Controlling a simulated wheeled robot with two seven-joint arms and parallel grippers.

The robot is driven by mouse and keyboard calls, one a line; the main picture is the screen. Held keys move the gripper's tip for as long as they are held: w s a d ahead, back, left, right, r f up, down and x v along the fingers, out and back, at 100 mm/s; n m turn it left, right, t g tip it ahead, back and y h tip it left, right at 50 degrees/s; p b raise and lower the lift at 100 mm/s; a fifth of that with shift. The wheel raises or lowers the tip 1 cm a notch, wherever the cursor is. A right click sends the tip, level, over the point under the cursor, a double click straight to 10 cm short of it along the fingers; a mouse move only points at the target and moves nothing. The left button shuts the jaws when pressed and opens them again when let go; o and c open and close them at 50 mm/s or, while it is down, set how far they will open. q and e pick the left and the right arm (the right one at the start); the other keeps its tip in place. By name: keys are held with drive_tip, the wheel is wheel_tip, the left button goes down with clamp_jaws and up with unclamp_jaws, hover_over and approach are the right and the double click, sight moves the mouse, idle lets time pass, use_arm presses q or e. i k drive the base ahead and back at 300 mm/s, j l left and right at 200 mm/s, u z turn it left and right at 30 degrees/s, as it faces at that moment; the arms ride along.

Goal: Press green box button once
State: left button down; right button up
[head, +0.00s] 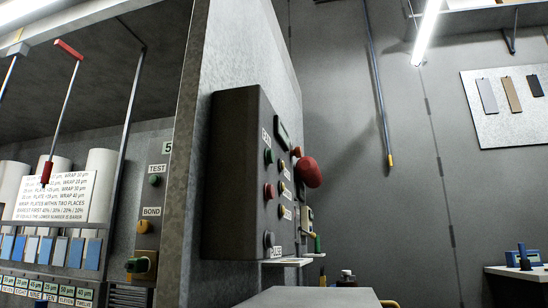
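A dark grey control box (236,176) is mounted on the side of a grey wall panel, in the middle of the head view. On its face is a green button (269,156) near the top, with a red button (269,190) below it and a grey button (269,239) lower down. A large red mushroom-shaped button (308,172) sticks out at the right. The labels are seen at a steep angle and are hard to read. Another green button (155,180) sits under a "TEST" label on a separate panel to the left. Neither of my grippers is in view.
Left, a bay holds white rolls (101,165), a printed sign (52,194) and a row of blue cards (58,251). A grey surface (305,297) lies at bottom centre. A side table (520,271) with a blue device stands at right. Open space lies right of the box.

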sight(269, 155)
drive_tip(key=l+u, duration=0.1)
drive_tip(key=l, duration=2.05)
drive_tip(key=k+l+u, duration=0.15)
drive_tip(key=l, duration=0.95)
drive_tip(key=i, duration=0.05)
